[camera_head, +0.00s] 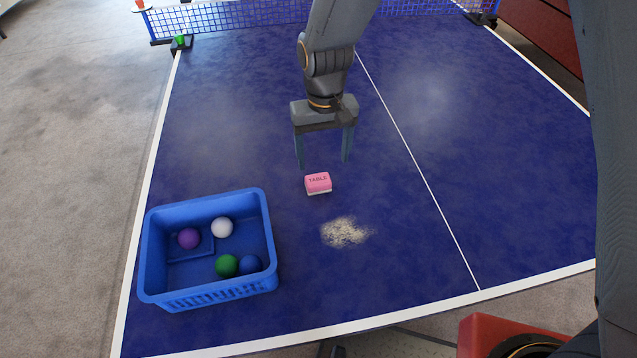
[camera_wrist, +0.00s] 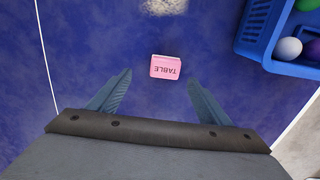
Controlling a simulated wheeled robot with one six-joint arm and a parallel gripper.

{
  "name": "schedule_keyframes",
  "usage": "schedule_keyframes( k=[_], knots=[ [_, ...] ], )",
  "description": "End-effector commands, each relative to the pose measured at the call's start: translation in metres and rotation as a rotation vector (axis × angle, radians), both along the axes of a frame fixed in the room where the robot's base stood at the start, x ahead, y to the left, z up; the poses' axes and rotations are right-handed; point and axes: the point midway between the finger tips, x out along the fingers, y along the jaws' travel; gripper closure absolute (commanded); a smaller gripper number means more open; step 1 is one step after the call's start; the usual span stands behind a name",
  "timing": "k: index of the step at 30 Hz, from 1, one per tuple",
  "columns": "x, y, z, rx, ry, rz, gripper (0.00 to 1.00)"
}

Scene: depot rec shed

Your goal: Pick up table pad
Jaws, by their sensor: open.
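The table pad (camera_head: 318,182) is a small pink block with a pale underside and the word TABLE on top. It lies flat on the blue table, right of the blue basket. In the wrist view the pad (camera_wrist: 165,67) sits ahead of the fingertips, roughly centred between them. My gripper (camera_head: 324,163) is open and empty, with its two fingers pointing down just behind the pad in the head view. The fingers (camera_wrist: 157,80) stand apart in the wrist view, and neither touches the pad.
A blue basket (camera_head: 205,296) with several coloured balls stands at the front left. A patch of pale powder (camera_head: 345,232) lies in front of the pad. The net (camera_head: 235,16) crosses the table's far end. The blue table surface (camera_head: 480,190) to the right is clear.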

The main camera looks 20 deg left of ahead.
Motion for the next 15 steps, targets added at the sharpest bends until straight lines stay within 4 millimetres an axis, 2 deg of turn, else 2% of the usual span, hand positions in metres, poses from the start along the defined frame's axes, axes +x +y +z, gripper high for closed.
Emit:
schedule_keyframes(
  k=[3, 15],
  knots=[
    [-0.003, 0.008, -0.009, -0.003, 0.004, 0.012, 0.28],
    [-0.004, 0.009, -0.042, -0.004, 0.005, 0.009, 0.28]
  ],
)
